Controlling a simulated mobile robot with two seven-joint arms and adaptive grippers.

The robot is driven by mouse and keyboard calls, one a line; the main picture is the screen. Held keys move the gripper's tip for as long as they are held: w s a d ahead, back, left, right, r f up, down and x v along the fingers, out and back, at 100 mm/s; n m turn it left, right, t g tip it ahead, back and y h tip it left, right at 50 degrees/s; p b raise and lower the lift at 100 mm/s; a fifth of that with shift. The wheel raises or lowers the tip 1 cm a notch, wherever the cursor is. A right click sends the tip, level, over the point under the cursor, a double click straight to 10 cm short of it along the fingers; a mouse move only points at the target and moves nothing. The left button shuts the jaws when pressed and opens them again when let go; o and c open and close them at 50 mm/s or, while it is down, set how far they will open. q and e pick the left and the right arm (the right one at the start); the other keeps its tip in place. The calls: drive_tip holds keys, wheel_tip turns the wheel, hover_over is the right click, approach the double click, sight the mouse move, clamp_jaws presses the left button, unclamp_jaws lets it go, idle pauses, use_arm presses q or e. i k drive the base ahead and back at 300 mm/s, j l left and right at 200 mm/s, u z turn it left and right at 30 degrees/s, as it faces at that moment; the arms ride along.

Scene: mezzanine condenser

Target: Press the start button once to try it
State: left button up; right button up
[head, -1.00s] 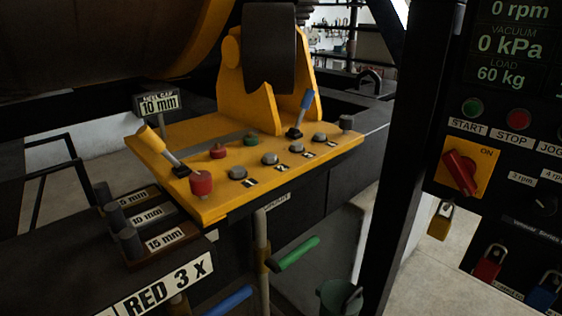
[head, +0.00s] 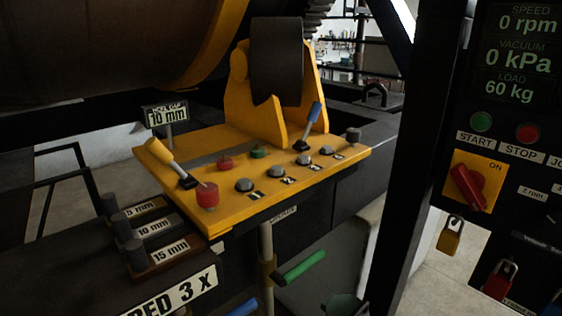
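The green start button (head: 480,122) is on the dark control panel at the right of the head view, above a white START label (head: 475,140). The red stop button (head: 527,133) is to its right, above a STOP label. The display (head: 521,55) above them reads 0 rpm, 0 kPa and 60 kg. Below the buttons, a red rotary switch (head: 467,187) sits on a yellow plate marked ON. Neither of my grippers shows in the view, and nothing touches the start button.
A yellow console (head: 270,192) with levers and several buttons stands at the centre left. A dark upright post (head: 410,160) stands between it and the panel. A yellow padlock (head: 450,236) and a red padlock (head: 500,279) hang low on the panel. A green handle (head: 304,265) sticks out below the console.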

sight(479, 122)
drive_tip(key=z, duration=1.5)
